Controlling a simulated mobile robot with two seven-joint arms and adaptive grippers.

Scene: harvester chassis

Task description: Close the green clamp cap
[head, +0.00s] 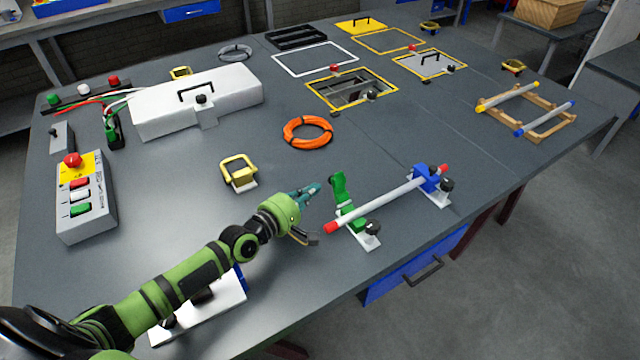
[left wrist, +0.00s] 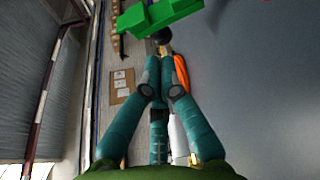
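The green clamp (head: 351,216) stands on a white base near the table's front edge. Its green cap (head: 339,187) is raised, swung up off the white rod (head: 375,208), whose red end lies at the clamp. A black knob (head: 372,228) is at the base. In the left wrist view, green clamp parts (left wrist: 160,14) show at the top beyond my teal fingers (left wrist: 163,82). My right gripper is not in view.
The blue clamp (head: 428,178) holds the rod's other end, its cap over it. A yellow-handled block (head: 239,172) and an orange ring (head: 307,132) lie behind my gripper. A button box (head: 85,198) is at the left. The table between is clear.

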